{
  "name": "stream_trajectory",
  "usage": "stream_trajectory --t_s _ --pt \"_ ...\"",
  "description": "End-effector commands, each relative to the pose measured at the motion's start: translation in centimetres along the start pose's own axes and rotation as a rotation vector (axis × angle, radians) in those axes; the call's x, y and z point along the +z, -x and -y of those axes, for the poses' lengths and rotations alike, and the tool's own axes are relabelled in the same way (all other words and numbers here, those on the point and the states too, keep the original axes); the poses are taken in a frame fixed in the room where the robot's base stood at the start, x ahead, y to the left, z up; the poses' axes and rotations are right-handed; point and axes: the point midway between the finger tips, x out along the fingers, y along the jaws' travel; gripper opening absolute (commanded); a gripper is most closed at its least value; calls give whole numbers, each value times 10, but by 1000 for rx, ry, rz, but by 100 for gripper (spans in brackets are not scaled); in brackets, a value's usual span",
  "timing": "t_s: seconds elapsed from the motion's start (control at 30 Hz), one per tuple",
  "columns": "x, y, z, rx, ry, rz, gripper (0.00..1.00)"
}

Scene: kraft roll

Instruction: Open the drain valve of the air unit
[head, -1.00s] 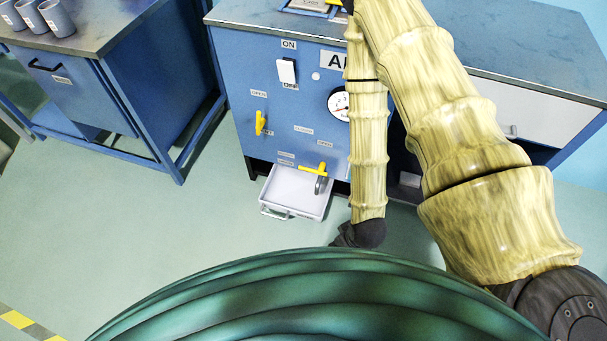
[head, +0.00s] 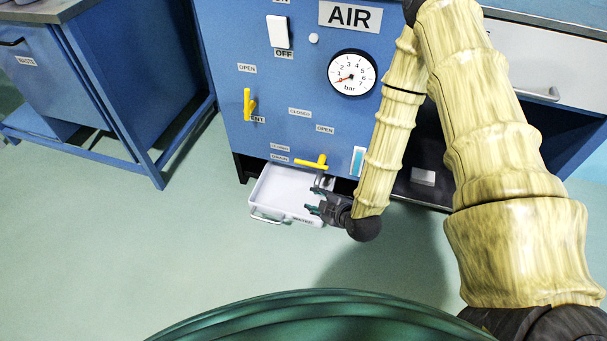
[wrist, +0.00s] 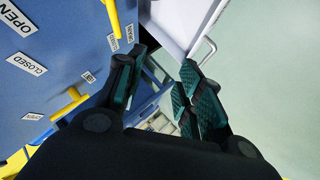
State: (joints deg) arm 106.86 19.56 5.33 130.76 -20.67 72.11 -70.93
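The blue air unit (head: 225,120) carries a yellow drain valve handle (head: 311,162) low on its front, lying roughly level. Small labels sit to its left, and an OPEN label is above it. My gripper (head: 315,200) is just below and right of the handle, pointing left, open and empty. It appears apart from the handle and partly hides the spout under it. In the wrist view, the gripper (wrist: 163,82) shows parted teal fingers. A yellow handle (wrist: 112,18) stands at the top there, by paired small labels.
A white tray (head: 262,190) sits under the valve, close to my gripper. Another yellow handle (head: 248,103) stands upright further left. A pressure gauge (head: 352,73) and a white switch (head: 278,32) are higher. A blue bench (head: 130,90) stands left. The floor in front is clear.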

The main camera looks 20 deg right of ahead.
Motion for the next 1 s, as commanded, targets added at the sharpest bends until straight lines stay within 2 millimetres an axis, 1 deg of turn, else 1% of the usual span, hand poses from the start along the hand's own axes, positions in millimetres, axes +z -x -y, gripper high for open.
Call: stream_trajectory --t_s 0.03,0.1,0.3,0.4,0.53,0.7,0.87,1.0 --pt "10 -17 3 34 39 -20 36" --pt "13 -29 -3 80 102 -46 36" --pt "22 -58 -21 223 278 -103 36" --pt "27 -70 -30 296 362 -120 36" --pt "32 -80 -40 378 452 -131 36" --pt "34 -86 -51 449 527 -134 36" --pt "34 -89 -56 471 551 -134 36" --pt "31 -99 -60 473 552 -134 36"
